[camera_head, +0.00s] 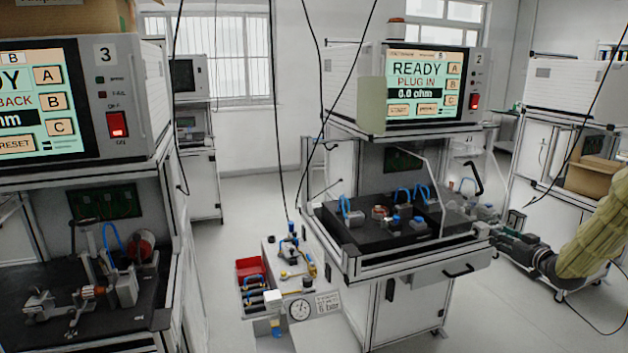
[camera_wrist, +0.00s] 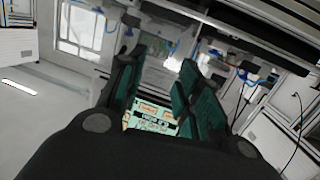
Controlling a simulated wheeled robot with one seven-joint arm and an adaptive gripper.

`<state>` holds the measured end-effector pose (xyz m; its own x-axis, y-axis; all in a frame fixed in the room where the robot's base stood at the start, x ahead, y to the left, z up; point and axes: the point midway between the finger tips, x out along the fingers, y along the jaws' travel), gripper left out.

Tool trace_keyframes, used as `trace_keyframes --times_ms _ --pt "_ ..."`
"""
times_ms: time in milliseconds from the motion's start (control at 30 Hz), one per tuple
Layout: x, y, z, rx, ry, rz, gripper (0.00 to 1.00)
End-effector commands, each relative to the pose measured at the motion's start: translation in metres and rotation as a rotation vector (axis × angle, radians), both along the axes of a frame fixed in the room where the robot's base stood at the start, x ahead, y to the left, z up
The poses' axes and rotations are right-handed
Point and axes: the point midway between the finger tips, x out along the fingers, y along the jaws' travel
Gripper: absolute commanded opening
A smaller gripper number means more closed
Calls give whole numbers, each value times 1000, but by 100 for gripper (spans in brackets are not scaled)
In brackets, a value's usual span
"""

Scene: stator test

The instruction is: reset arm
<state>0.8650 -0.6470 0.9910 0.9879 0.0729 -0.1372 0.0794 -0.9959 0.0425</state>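My gripper (camera_head: 492,232) is at the right in the head view, beside the right front edge of the workbench of station 2 (camera_head: 420,262). My arm reaches it from the right in a yellowish sleeve. In the wrist view my gripper (camera_wrist: 163,60) has its two dark green-padded fingers apart, with nothing between them. A lit screen (camera_wrist: 152,118) shows through the gap, and the room appears strongly tilted. Whether the gripper touches the bench edge cannot be told.
The tester marked 2 (camera_head: 478,60) reads READY, PLUG IN. Clear guard panels stand over its bench. The tester marked 3 (camera_head: 105,55) is at the left. A low stand with a red bin (camera_head: 250,268) and gauge (camera_head: 299,310) is between them. Open floor lies at lower right.

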Motion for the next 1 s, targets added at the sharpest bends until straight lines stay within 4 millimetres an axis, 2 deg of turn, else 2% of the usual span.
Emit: trace_keyframes --times_ms 33,167,267,467,600,767,967,1000 --pt "-2 14 -18 11 30 -1 35" --pt "-11 55 -66 38 114 -12 35" --pt "-25 90 -110 62 196 -25 35" --pt "-67 158 -193 95 365 -47 35" --pt "-107 204 -247 109 489 -60 35" --pt "-164 253 -302 119 637 -75 35" --pt "-248 307 -358 115 829 -92 35" --pt "-267 317 -368 113 867 -95 35"
